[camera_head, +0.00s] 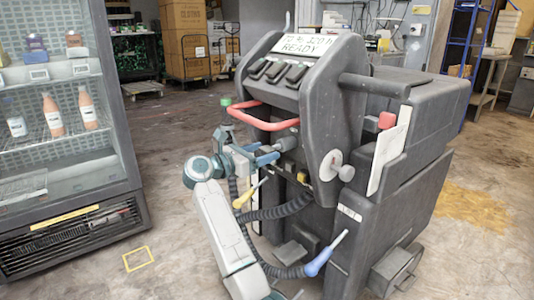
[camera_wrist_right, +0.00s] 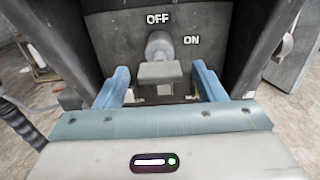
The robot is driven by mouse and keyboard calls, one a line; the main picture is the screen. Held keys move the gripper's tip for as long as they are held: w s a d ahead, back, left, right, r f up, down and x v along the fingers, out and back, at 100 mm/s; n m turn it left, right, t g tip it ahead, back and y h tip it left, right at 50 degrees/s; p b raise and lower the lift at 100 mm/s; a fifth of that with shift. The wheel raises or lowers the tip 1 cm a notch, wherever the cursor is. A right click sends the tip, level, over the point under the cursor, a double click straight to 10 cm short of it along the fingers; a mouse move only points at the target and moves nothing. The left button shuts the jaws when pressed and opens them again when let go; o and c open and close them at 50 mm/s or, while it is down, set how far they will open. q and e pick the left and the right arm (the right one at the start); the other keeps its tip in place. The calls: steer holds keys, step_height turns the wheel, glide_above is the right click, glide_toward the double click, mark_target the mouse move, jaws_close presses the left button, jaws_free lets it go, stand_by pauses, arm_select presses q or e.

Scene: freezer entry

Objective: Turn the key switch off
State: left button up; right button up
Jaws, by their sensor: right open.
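The key switch (camera_wrist_right: 158,46) is in the upper middle of the right wrist view, on a dark panel. An OFF label (camera_wrist_right: 158,19) is above it and an ON label (camera_wrist_right: 192,40) is to its upper right. Its flat grey key handle (camera_wrist_right: 159,72) faces me, with its broad edge level. My right gripper (camera_wrist_right: 161,74) is open, with one blue finger on each side of the handle and visible gaps between. In the head view my right gripper (camera_head: 276,152) is at the front of the dark machine (camera_head: 410,105), where the switch is not clearly visible. My left gripper is not in view.
A red bar (camera_head: 262,116) crosses the machine's front just above my right gripper. Black hoses (camera_head: 285,210) and a blue-handled tool (camera_head: 318,262) are below it. A glass-front cooler (camera_head: 65,130) with bottles stands at the left. Open floor lies between cooler and machine.

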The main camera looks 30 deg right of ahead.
steer(key=shift+w+d, duration=0.1)
steer(key=shift+d, duration=1.05)
